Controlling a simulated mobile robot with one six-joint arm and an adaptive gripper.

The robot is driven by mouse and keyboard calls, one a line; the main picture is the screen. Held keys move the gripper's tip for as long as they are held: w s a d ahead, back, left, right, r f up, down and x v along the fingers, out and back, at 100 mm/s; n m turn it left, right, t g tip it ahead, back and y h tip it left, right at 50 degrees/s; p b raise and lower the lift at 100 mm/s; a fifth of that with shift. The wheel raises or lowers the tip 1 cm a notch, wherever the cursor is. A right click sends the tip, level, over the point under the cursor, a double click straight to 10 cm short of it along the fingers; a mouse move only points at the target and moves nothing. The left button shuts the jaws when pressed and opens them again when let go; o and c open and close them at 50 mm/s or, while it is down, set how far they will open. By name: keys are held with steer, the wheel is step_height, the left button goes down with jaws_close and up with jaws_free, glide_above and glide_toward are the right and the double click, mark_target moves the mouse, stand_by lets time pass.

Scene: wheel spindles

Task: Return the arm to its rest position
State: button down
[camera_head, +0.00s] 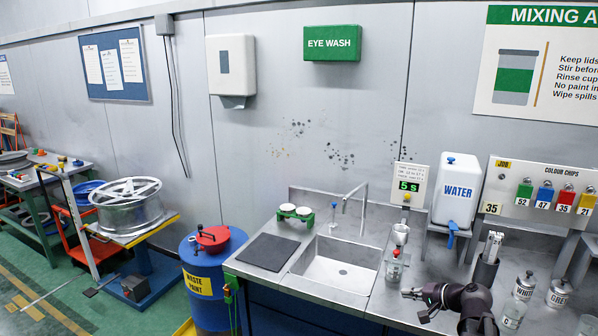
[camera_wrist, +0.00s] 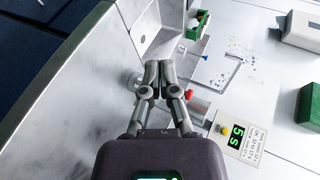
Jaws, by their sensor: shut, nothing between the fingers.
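My gripper (camera_head: 415,294) is over the steel bench in the head view, right of the sink, with its arm coming in from the lower right. In the wrist view my gripper (camera_wrist: 158,66) has its two fingers together at the tips, shut and empty. It stands apart from the things around it in the head view. Most of my arm is outside the head view.
The sink (camera_head: 342,265) lies left of my gripper. A clear container with a red part (camera_head: 394,265) stands close behind it. A timer (camera_head: 409,187) and water tank (camera_head: 457,190) stand behind.

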steer(key=s+a+f+n+g+h, duration=0.8)
steer(key=s+a+f+g, duration=0.1)
steer(key=s+a, duration=0.4)
steer(key=shift+s+a+f, duration=0.2)
steer(key=shift+a+f, duration=0.25)
steer(key=shift+a, duration=0.15)
stand_by(0.6)
